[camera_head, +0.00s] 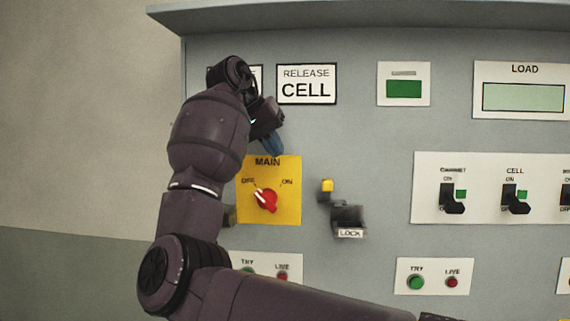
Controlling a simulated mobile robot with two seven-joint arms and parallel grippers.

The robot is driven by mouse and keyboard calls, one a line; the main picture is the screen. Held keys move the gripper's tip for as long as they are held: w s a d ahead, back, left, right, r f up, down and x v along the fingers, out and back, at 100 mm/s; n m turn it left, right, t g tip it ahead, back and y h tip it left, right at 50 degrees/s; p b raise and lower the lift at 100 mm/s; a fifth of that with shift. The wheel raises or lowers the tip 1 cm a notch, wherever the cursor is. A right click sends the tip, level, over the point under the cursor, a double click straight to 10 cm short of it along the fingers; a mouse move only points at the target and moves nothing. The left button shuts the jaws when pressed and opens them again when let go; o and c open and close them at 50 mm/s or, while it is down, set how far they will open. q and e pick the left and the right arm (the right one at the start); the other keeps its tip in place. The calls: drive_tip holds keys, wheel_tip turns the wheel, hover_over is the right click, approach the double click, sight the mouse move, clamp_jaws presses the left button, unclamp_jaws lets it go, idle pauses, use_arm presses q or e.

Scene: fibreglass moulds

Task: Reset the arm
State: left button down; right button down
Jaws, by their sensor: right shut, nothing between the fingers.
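My right arm comes in from the lower right, bends at the left and rises in front of the grey panel (370,150). My right gripper (274,148) is shut and empty, with blue fingertips pointing down just above the MAIN label in the picture. I cannot tell whether it touches the panel. Below it is the yellow MAIN plate (289,211) with a red rotary knob (265,201), whose white pointer leans toward OFF. My left gripper is not in view.
A RELEASE CELL sign (306,84) is right of my wrist; another sign is mostly hidden behind it. A LOCK fitting (348,221) and small yellow part (327,186) protrude right of MAIN. A toggle-switch plate (484,190) and TRY/LIVE buttons (433,281) are further right.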

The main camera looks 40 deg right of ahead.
drive_tip(key=shift+a+r, duration=0.35)
drive_tip(key=shift+r, duration=0.15)
drive_tip(key=shift+w, duration=0.1)
idle(0.3)
